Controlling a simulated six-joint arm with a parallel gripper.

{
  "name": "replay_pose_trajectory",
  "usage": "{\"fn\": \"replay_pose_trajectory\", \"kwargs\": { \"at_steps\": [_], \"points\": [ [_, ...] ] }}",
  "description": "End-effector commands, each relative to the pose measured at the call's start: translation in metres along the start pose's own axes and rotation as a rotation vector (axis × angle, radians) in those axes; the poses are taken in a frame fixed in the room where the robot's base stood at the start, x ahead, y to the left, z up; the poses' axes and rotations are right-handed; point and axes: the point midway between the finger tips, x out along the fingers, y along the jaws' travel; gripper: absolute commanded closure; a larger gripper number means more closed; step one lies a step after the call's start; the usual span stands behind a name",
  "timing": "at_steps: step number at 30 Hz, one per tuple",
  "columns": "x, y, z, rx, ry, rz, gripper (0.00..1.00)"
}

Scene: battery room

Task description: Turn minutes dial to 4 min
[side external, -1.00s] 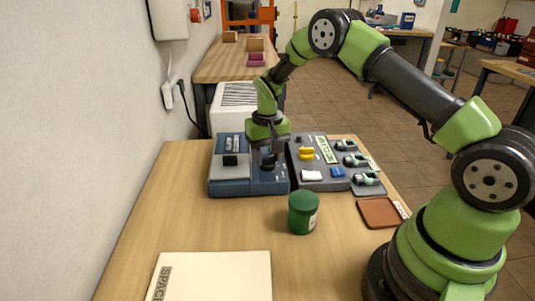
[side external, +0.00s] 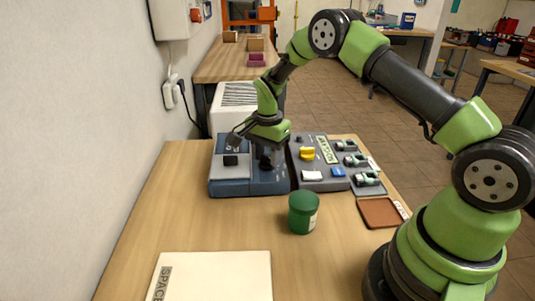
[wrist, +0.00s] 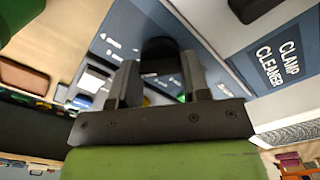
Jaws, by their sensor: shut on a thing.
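The blue device box (side external: 222,188) sits at the table's far left, with printed marks on its panel. My gripper (side external: 268,160) points down over the right part of this box. In the wrist view my gripper (wrist: 160,75) is shut on a dark, rounded dial (wrist: 160,50), with one finger on each side. The dial is partly hidden by the fingers, and I cannot read its setting. A second black knob (side external: 231,160) stands on a pale plate to the left. A label reading "CLAMP CLEANER" (wrist: 280,62) shows in the wrist view.
A grey box (side external: 312,184) with yellow, white and blue parts stands close on the right. Beyond it are several green-and-grey fittings (side external: 366,179). A green jar (side external: 303,212), a brown tray (side external: 380,213) and a pale board (side external: 215,275) lie nearer. The wall is at left.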

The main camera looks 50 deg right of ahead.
Motion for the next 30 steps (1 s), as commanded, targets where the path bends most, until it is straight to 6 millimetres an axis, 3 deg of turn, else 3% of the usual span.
{"fn": "replay_pose_trajectory", "kwargs": {
  "at_steps": [15,30],
  "points": [
    [-0.0008,-0.0002,0.0003,0.340,-0.002,0.001,0.81],
    [-0.0008,-0.0003,0.0004,0.403,-0.002,0.001,0.81]
  ]
}}
